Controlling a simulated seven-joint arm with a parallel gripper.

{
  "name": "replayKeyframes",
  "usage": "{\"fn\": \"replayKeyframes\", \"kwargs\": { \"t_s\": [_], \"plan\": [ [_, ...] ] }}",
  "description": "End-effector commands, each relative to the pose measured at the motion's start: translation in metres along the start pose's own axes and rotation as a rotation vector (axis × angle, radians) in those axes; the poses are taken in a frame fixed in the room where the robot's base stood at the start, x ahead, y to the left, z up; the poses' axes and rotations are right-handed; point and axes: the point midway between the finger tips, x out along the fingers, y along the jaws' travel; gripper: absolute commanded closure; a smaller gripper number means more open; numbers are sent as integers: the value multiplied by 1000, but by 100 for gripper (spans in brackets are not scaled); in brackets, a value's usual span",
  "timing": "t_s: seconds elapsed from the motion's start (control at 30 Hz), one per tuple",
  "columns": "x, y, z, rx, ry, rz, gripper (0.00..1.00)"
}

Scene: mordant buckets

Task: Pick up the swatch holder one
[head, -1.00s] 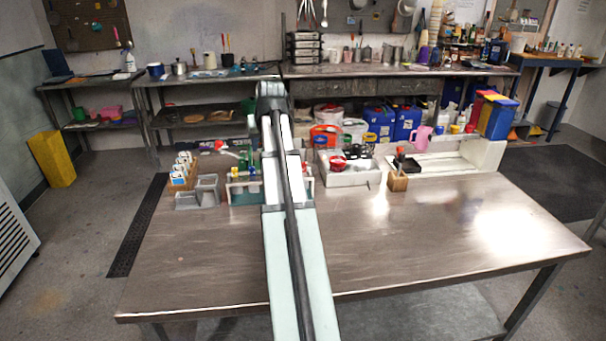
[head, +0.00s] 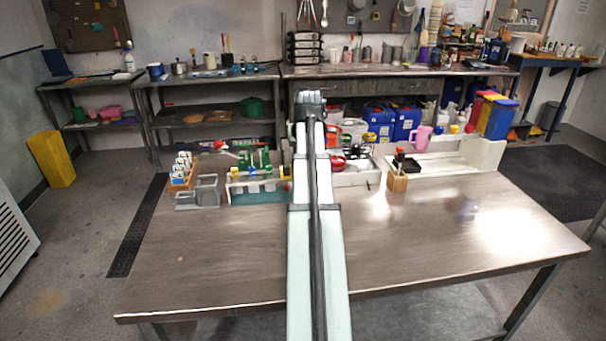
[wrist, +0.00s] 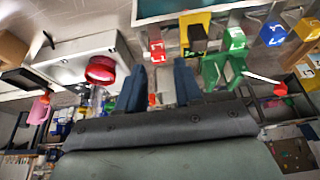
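A wooden rack of upright white and blue cards (head: 182,172), the likeliest swatch holder, stands at the left of the table's back edge. Part of it also shows at the right edge of the wrist view (wrist: 306,64). My gripper (wrist: 161,84) has its two dark fingers apart with nothing clearly held between them. It is hidden behind my arm in the head view. In the wrist view the card rack lies well to the right of the fingers, and a green object (wrist: 222,68) is nearer to them.
A teal-fronted rack (head: 258,192) with coloured items and grey bins (head: 205,190) stand left of my arm. A white tray (head: 362,178) with a red round item (head: 337,163) and a wooden block with dark handles (head: 397,182) stand right. The front tabletop is clear.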

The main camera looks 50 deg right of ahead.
Motion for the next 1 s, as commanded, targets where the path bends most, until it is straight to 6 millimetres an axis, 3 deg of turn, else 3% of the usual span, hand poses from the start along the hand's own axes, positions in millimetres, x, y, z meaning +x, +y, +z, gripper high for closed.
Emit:
{"fn": "replayKeyframes", "kwargs": {
  "t_s": [0.47,0.8,1.0],
  "plan": [
    [25,1,-1,0,0,0,65],
    [64,3,-4,0,-1,0,65],
    [68,3,-4,0,1,0,65]
  ]
}}
